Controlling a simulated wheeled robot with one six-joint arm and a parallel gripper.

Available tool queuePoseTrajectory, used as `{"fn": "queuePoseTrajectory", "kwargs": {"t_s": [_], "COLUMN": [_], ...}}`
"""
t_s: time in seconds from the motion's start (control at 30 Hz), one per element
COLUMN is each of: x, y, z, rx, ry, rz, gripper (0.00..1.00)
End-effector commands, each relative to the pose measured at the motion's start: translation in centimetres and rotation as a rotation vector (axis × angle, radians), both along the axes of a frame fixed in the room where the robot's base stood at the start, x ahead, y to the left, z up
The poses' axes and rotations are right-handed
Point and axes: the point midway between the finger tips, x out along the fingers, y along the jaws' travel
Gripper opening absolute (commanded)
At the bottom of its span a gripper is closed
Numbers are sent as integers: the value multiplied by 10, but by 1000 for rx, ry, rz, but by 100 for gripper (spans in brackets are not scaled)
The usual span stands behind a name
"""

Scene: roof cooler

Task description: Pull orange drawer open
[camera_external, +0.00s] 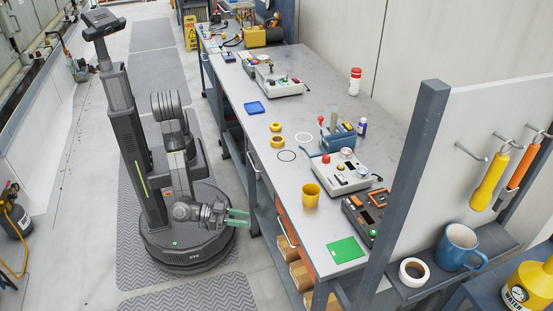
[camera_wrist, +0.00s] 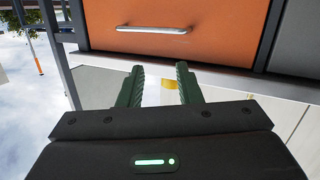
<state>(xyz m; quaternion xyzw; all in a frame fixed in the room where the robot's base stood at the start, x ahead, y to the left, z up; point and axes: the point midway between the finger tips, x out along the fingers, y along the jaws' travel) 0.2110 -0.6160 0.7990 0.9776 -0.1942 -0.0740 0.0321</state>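The orange drawer (camera_wrist: 200,20) fills the upper part of the wrist view, with a silver bar handle (camera_wrist: 152,30) across its front. It looks closed. In the external view the orange drawer front (camera_external: 296,242) shows edge-on under the workbench top, with its handle (camera_external: 286,233) facing my base. My gripper (camera_wrist: 158,88) has its two green fingers apart with nothing between them, and the handle lies beyond the fingertips, not touching. In the external view my gripper (camera_external: 238,217) points at the bench side, short of the drawer.
Cardboard boxes (camera_external: 300,275) sit on the shelf below the drawer. A grey drawer front (camera_wrist: 297,45) adjoins the orange one. Floor in front of the bench is clear.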

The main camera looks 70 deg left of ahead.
Motion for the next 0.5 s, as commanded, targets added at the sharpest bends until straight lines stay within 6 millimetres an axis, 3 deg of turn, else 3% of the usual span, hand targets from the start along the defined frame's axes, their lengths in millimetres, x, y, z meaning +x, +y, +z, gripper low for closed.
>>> {"fn": "queuePoseTrajectory", "kwargs": {"t_s": [0.2, 0.5], "x": [48, 81], "y": [-4, 9], "z": [-2, -15], "rx": [-308, -658], "ry": [-36, 63], "rz": [-137, -433], "gripper": [32, 32]}}
